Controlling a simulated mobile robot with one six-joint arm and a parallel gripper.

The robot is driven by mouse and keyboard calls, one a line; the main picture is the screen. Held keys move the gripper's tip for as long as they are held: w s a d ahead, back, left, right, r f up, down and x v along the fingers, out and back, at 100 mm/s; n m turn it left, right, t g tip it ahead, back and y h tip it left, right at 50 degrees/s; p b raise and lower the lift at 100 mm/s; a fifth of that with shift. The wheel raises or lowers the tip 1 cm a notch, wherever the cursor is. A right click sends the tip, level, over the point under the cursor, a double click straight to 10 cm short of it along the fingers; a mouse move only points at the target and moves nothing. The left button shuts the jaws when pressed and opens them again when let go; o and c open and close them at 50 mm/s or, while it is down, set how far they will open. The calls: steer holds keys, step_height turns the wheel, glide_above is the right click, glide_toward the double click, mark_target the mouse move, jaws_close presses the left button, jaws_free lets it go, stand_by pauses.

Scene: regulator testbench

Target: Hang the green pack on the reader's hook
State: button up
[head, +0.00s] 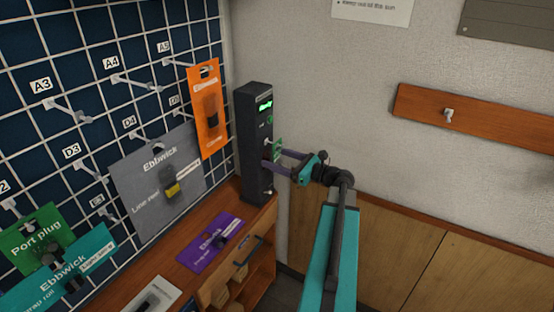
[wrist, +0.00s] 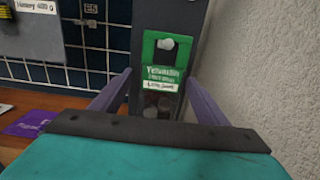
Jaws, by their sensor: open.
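The reader (head: 255,150) is a tall dark box standing on the wooden bench, with a lit green display near its top. A small green pack (head: 277,149) is at the reader's front face. In the wrist view the green pack (wrist: 158,75) is upright, and a pale round hook end (wrist: 166,44) shows in the dark slot at its top. It appears to hang there. My gripper (head: 272,161) is at the reader's front. In the wrist view its purple fingers (wrist: 158,80) are apart, one on each side of the pack's lower part, with gaps visible.
A wire grid at left carries several packs, including a green Port plug pack (head: 38,240), a grey pack (head: 158,180) and an orange pack (head: 207,110). A purple pack (head: 211,242) lies on the bench. A wooden rail with a peg (head: 449,114) is at right.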

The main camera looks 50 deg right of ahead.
steer(key=shift+s, duration=0.1)
steer(key=b+v, duration=0.3)
steer(key=v, duration=1)
steer(key=shift+s+b, duration=0.25)
steer(key=shift+b, duration=0.15)
steer(key=shift+s+f, duration=0.1)
